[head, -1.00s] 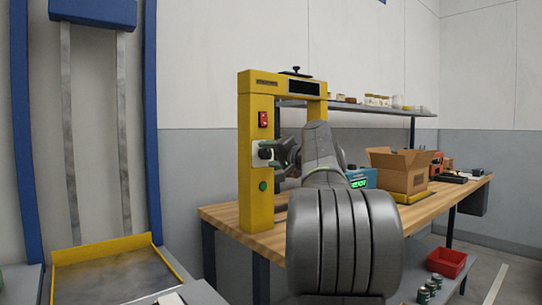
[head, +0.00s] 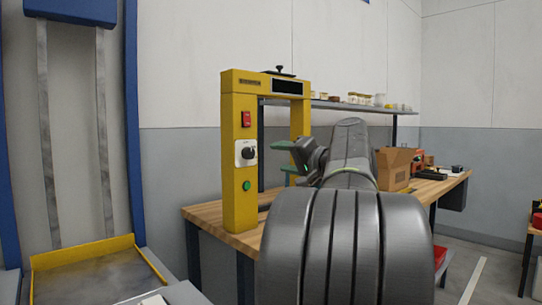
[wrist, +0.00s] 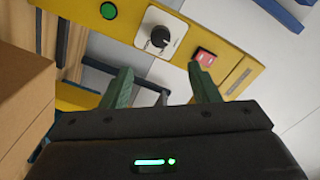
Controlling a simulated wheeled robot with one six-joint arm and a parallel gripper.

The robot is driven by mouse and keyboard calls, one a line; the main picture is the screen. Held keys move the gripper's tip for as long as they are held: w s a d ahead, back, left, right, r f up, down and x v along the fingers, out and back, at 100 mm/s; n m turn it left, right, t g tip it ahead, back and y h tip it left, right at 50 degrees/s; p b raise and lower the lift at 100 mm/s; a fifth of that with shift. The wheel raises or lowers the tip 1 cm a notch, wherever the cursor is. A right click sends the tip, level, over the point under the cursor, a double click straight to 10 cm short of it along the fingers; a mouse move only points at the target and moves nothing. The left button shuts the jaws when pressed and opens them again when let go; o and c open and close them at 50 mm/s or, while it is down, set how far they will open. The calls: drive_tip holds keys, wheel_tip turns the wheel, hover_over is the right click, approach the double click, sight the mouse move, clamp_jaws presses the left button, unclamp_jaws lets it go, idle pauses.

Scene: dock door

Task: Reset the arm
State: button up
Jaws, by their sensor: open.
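My gripper (head: 286,158) is held out to the right of the yellow machine frame (head: 241,200), above the wooden bench. In the wrist view my gripper (wrist: 163,88) is open and empty, with its two green fingers apart and pointing toward the frame's control panel. The panel has a black rotary knob on a white plate (head: 246,153), a red switch (head: 246,119) and a green button (head: 246,185). In the head view the fingers are apart from the knob. My arm hides part of the bench and of the frame's right post.
The wooden bench (head: 205,212) bears an open cardboard box (head: 394,170) to the right of my arm; the box is close at the left in the wrist view (wrist: 22,95). A shelf (head: 345,106) with jars is behind. A yellow-edged platform (head: 95,268) stands at left.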

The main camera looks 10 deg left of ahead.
sight(252, 153)
drive_tip(key=shift+v, duration=0.8)
drive_tip(key=shift+a, duration=0.1)
drive_tip(key=b+x, duration=0.1)
drive_tip(key=x, duration=1.2)
drive_tip(key=shift+w+a, duration=0.3)
drive_tip(key=shift+d, duration=0.1)
